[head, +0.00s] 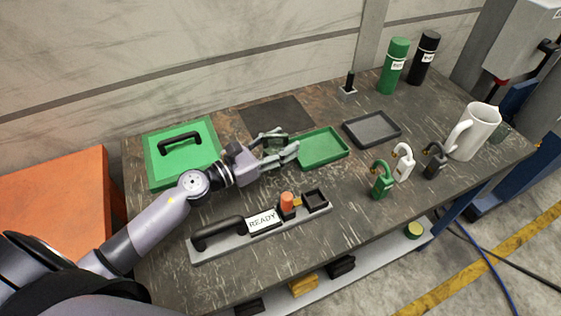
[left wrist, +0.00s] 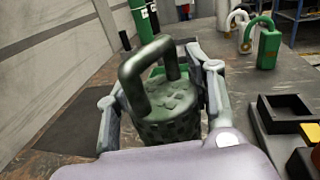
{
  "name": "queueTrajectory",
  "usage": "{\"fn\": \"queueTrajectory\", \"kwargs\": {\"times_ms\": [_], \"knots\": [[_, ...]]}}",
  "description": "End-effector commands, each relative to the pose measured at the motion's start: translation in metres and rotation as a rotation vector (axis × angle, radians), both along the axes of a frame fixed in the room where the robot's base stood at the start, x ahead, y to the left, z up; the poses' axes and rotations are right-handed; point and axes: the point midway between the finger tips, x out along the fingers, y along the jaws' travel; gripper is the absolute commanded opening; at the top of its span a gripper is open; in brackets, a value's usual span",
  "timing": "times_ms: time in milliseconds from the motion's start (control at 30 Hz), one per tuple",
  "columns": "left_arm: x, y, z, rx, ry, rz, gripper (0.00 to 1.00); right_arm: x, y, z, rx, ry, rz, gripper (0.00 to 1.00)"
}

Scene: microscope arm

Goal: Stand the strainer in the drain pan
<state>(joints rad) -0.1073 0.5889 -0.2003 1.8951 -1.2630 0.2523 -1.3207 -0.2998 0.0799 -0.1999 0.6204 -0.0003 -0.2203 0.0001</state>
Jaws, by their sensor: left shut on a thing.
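The strainer (left wrist: 168,108) is a dark green perforated basket with a thick arched handle, upright in the left wrist view. In the head view it (head: 273,141) is small and partly hidden by the fingers. My left gripper (head: 283,145) is shut on it, one finger on each side of the basket. Whether its base touches the table is hard to tell. A shallow green tray (head: 324,149) lies just right of the gripper, and a dark grey tray (head: 371,129) lies farther right. Which one is the drain pan I cannot tell. My right gripper is not in view.
A green case with a black handle (head: 183,155) lies left. A READY-labelled fixture (head: 263,222) lies in front. Padlocks (head: 383,181), a white mug (head: 474,131) and spray cans (head: 394,66) stand right. A dark mat (head: 277,117) lies behind the gripper.

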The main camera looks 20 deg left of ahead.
Motion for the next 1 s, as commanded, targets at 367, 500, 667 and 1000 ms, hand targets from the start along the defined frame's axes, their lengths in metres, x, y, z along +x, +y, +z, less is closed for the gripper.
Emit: {"fn": "queueTrajectory", "kwargs": {"times_ms": [367,500,667,1000], "knots": [[0.0,0.0,-0.041,-0.003,-0.001,0.001,0.18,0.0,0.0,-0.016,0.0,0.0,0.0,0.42],[0.0,0.0,-0.041,0.001,-0.003,-0.001,0.18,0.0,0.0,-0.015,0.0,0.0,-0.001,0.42],[0.0,0.0,-0.042,0.001,-0.003,-0.001,0.18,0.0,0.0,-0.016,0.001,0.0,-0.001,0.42],[0.0,0.0,-0.045,0.0,-0.001,0.0,0.62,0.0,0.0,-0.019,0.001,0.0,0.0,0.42]]}}
